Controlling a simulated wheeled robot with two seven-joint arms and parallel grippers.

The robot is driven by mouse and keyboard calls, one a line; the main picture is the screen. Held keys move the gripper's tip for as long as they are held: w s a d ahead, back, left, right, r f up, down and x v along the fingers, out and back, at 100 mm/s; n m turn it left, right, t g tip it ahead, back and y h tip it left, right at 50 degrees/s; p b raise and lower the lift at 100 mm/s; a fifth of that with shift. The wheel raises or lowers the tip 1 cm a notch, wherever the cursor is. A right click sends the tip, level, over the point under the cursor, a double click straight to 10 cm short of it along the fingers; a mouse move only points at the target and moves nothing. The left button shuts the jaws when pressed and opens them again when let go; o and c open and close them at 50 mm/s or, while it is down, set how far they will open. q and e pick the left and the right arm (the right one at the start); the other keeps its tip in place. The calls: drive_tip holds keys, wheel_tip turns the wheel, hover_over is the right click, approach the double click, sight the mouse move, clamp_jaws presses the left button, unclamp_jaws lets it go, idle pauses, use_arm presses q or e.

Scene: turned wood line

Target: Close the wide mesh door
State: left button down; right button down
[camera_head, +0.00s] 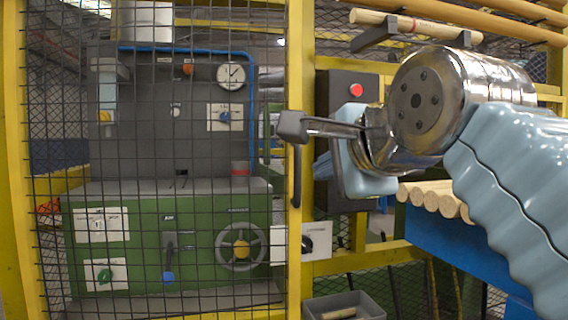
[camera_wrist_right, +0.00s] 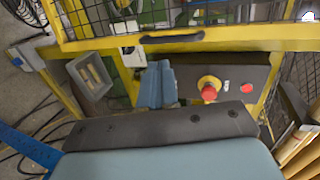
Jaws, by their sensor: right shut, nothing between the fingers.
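The wide mesh door (camera_head: 300,75) has a yellow frame and dark wire mesh, and it fills the left of the head view in front of a green and grey machine. Its dark upright handle (camera_head: 297,178) is on the right stile. In the right wrist view the door's yellow frame (camera_wrist_right: 235,37) and handle (camera_wrist_right: 172,37) run across the top. My left gripper is out of view.
A dark control box (camera_head: 340,97) with a red button stands right of the door, behind my right gripper. A grey bin (camera_head: 344,306) is low by the door's right edge. Turned wood pieces (camera_head: 436,197) lie at the right, and wooden rods (camera_head: 415,26) rest above.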

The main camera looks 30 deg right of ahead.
sight(299, 175)
drive_tip(key=x, duration=0.5)
drive_tip(key=r+x, duration=0.1)
drive_tip(key=x, duration=0.2)
drive_tip(key=shift+w+d+p, duration=0.1)
drive_tip(key=shift+w+p, duration=0.2)
drive_tip(key=shift+p, duration=0.05)
